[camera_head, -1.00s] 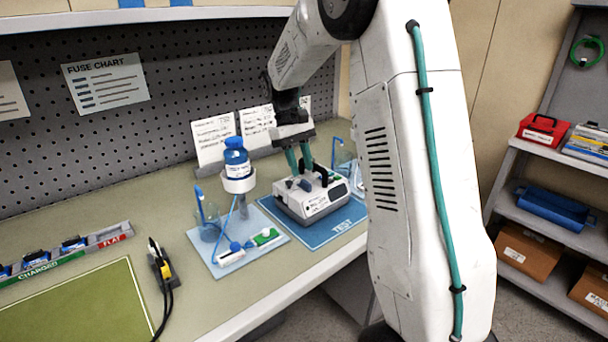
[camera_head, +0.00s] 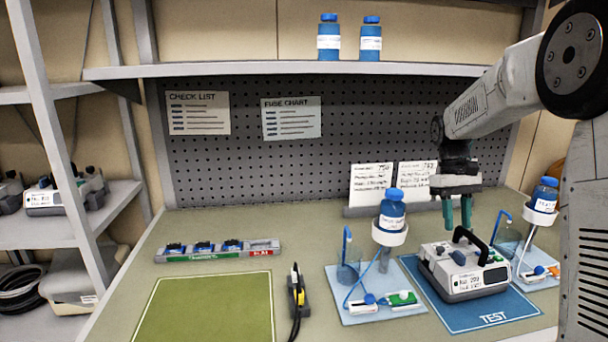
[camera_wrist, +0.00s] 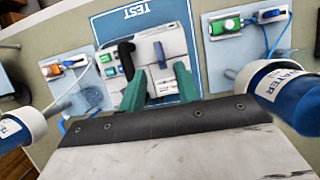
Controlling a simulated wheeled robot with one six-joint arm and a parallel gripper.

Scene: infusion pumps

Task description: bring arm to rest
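My gripper (camera_head: 457,211) has two green fingers pointing down, spread apart with nothing between them. It hangs just above the infusion pump (camera_head: 464,270), a white and grey box with a black handle, which stands on the blue TEST mat (camera_head: 425,297). In the wrist view the gripper fingers (camera_wrist: 159,88) show in front of the pump (camera_wrist: 146,50), and the gap between them is empty. Whether a fingertip touches the pump is hard to tell.
Blue-capped bottles on stands flank the pump, left (camera_head: 392,212) and right (camera_head: 543,196). A charging strip (camera_head: 217,251), a green mat (camera_head: 205,308) and a yellow-black tool (camera_head: 297,290) lie to the left. A shelf with two bottles (camera_head: 328,38) runs above.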

